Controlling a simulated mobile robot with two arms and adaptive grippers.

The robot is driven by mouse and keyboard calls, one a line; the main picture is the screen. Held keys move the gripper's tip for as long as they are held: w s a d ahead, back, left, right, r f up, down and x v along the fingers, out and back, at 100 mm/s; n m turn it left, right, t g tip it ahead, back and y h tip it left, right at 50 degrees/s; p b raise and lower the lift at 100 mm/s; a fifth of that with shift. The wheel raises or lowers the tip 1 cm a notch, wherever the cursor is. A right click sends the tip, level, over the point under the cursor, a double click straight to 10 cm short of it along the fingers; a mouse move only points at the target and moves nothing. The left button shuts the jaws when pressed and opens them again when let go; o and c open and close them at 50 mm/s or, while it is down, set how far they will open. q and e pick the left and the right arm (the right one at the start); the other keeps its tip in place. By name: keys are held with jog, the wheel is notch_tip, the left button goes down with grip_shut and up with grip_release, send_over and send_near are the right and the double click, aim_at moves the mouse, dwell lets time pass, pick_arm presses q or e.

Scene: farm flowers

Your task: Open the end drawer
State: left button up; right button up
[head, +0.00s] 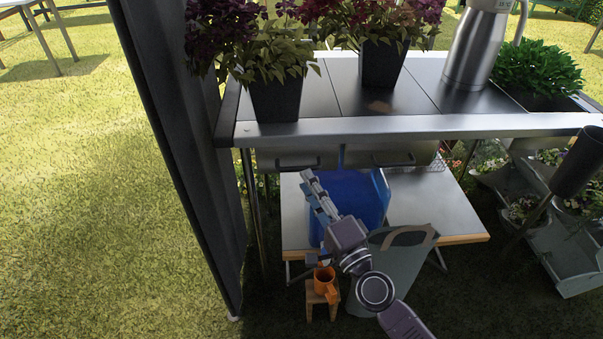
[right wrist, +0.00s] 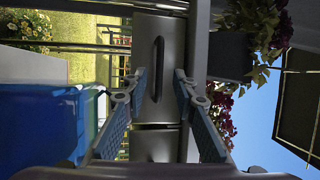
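The end drawer (head: 283,158) is the left of two metal drawers under the tabletop and looks shut. Its dark bar handle (head: 305,163) faces me. In the right wrist view, which is turned on its side, the handle (right wrist: 158,68) shows on the upper drawer front (right wrist: 145,100). My right gripper (head: 312,188) is just below and in front of this drawer. In the right wrist view its fingers (right wrist: 158,80) are apart, with the handle between them in the picture and nothing held. I cannot tell the remaining gap to the handle. My left gripper is not in view.
The second drawer (head: 380,160) is to the right. Potted flowers (head: 276,100) and a steel jug (head: 475,50) stand on the tabletop (head: 310,88). A blue container (head: 365,196) is below on a low table (head: 440,205). A dark post (head: 185,130) stands at left.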

aim_at(290, 159)
jog(key=shift+x, duration=2.25)
jog(key=shift+f, duration=0.1)
jog(key=shift+c, duration=0.7)
grip_shut()
